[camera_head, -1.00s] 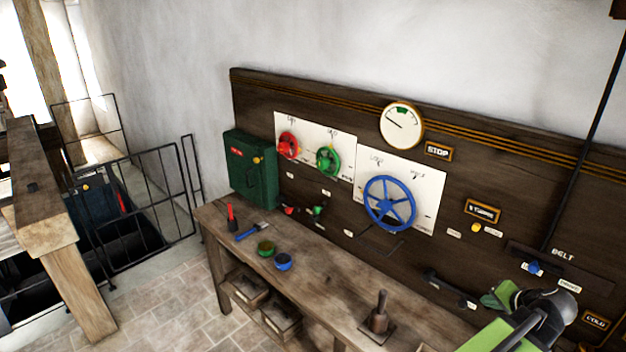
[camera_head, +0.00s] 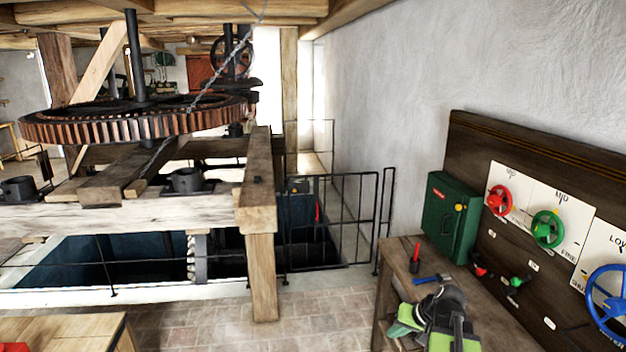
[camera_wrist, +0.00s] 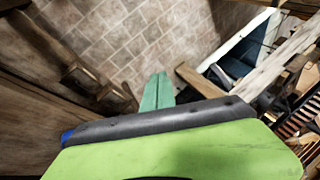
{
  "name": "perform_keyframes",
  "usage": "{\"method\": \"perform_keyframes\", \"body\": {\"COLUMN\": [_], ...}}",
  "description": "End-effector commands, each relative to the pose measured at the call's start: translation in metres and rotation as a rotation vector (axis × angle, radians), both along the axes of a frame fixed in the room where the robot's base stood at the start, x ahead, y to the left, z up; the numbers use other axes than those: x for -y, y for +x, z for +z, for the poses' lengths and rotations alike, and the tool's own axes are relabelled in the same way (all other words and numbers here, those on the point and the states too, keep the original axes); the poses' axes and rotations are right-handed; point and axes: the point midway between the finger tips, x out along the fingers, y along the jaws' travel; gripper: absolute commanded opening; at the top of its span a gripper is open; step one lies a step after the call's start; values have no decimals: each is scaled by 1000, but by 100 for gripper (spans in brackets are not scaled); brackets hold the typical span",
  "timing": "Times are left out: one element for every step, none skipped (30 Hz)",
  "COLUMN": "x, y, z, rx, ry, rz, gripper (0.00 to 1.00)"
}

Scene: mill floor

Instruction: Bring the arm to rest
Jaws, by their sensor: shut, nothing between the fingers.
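My gripper (camera_head: 404,318) shows low at the right in the head view, with my green and dark arm behind it. It is in front of the wooden workbench (camera_head: 396,262), near its left end. In the wrist view my gripper (camera_wrist: 157,92) has two pale green fingers lying side by side, shut with nothing between them. They point out over the tiled floor (camera_wrist: 165,35). The bench's drawers (camera_wrist: 82,76) are to their left in that view. Part of the bench top is hidden behind my arm.
A blue-handled tool (camera_head: 432,279) and a red-handled tool (camera_head: 415,256) are on the bench. Behind stand a green box (camera_head: 450,215) and the panel with red, green and blue wheels (camera_head: 606,292). A railing (camera_head: 335,225) borders a pit below a large gear (camera_head: 140,122). Tiled floor lies clear between.

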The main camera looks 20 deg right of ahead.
Motion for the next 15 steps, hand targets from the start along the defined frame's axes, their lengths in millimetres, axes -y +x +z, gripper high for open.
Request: {"method": "perform_keyframes", "body": {"x": [-47,-72,-106,-131,-156,-188,-210,-231,-257,-274,-290,-308,-319,-328,-336], "y": [18,25,33,38,41,43,43,42,40,37,34,29,25,20,14], "z": [-10,-13,-19,-23,-27,-32,-35,-39,-43,-46,-49,-52,-55,-57,-60], "rx": [-24,-38,-60,-77,-92,-115,-133,-148,-170,-187,-203,-224,-241,-258,-286], "ry": [-12,-20,-33,-46,-57,-75,-90,-106,-127,-145,-163,-187,-204,-225,-256], "rz": [86,132,194,240,284,340,381,418,465,497,526,558,579,596,609], "gripper": [0,0,0,0,0,0,0,0,0,0,0,0,0,0,0]}}
